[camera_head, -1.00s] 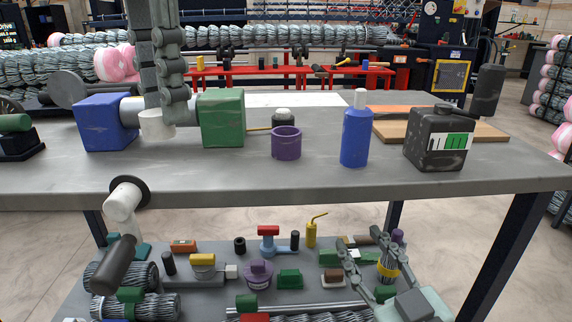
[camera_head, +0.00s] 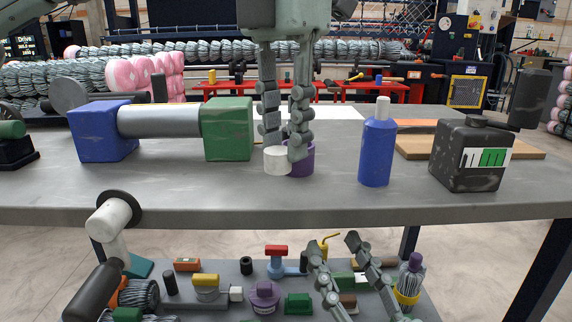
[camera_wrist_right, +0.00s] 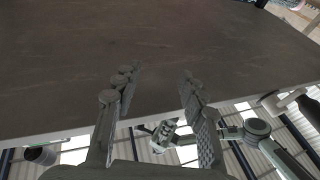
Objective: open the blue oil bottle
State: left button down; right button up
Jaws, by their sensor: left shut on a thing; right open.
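The blue oil bottle (camera_head: 377,152) stands upright on the grey workbench, right of centre in the head view. A narrow white top (camera_head: 383,108) is on it. My left gripper (camera_head: 284,150) comes down from above, left of the bottle and apart from it. It is shut on a small white cylinder (camera_head: 277,161), held in front of the purple cup (camera_head: 303,162) and partly hiding it. My right gripper (camera_head: 335,243) is open and empty, below and in front of the bench edge. In the right wrist view its spread fingers (camera_wrist_right: 158,75) point towards the bench.
A black canister (camera_head: 470,160) stands right of the bottle, near a wooden board (camera_head: 415,148). A metal roller (camera_head: 160,121) between blue and green blocks (camera_head: 229,133) is at the left. A cluttered lower shelf lies under the bench. The bench front between cup and bottle is clear.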

aim_at(286, 163)
pick_arm(q)
notch_tip(286, 163, down, 3)
jog(key=shift+w+f+b, duration=0.1)
jog(key=shift+f+b, duration=0.1)
jog(key=shift+b, duration=0.2)
jog(key=shift+d+f, duration=0.1)
jog(key=shift+f, duration=0.25)
pick_arm(e)
jog(key=shift+s+d+r+t+y, duration=0.1)
jog(key=shift+r+t+y, duration=0.05)
jog(key=shift+r+t, duration=0.3)
jog(key=shift+s+d+r+t+y, duration=0.15)
jog(key=shift+r+t, duration=0.1)
jog(key=shift+r, duration=0.25)
pick_arm(q)
jog(key=shift+f, duration=0.2)
jog(key=c, duration=1.3)
grip_release()
pick_arm(e)
jog(key=shift+r+t, duration=0.2)
jog(key=shift+t, duration=0.1)
